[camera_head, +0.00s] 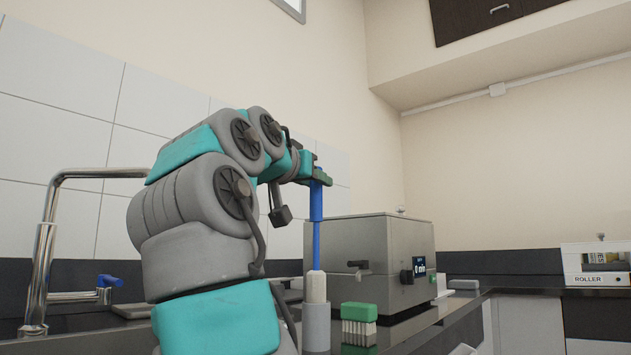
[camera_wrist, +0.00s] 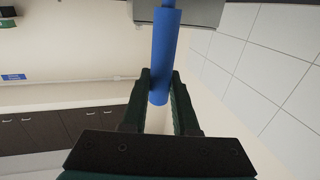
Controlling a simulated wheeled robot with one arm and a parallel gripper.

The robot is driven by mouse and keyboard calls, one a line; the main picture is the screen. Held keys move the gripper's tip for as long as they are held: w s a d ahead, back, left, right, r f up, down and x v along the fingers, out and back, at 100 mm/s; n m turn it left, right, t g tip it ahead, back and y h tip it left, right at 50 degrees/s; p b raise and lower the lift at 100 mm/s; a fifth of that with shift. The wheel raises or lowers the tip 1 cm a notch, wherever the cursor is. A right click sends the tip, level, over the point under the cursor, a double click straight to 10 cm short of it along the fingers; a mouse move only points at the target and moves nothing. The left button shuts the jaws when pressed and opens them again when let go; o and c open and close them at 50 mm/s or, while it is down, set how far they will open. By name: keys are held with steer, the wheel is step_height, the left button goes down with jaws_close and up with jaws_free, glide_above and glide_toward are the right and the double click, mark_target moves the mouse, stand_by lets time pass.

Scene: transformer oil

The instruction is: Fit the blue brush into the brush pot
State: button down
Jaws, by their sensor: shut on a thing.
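The blue brush (camera_head: 316,205) hangs upright below my gripper (camera_head: 318,176) in the head view, with a pale head (camera_head: 316,286) at its lower end. That head is right at the top of the grey cylindrical brush pot (camera_head: 316,328); I cannot tell how far it is inside. In the wrist view my gripper (camera_wrist: 159,92) is shut on the brush's blue handle (camera_wrist: 163,55). The brush's lower end is out of the wrist view.
A grey box-shaped machine (camera_head: 365,250) with a small display stands behind the pot. A green-topped rack (camera_head: 359,313) is close to the pot's right. A tap (camera_head: 45,245) stands at the left. A white box marked ROLLER (camera_head: 597,266) is far right.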

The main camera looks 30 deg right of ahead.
mark_target(313, 206)
steer(key=shift+f+b, duration=2.35)
steer(key=shift+f, duration=0.05)
steer(key=c, duration=0.6)
jaws_free()
steer(key=v, duration=0.7)
steer(key=shift+s+a+b, duration=0.25)
steer(key=shift+a+b, duration=0.05)
steer(key=shift+r, duration=0.1)
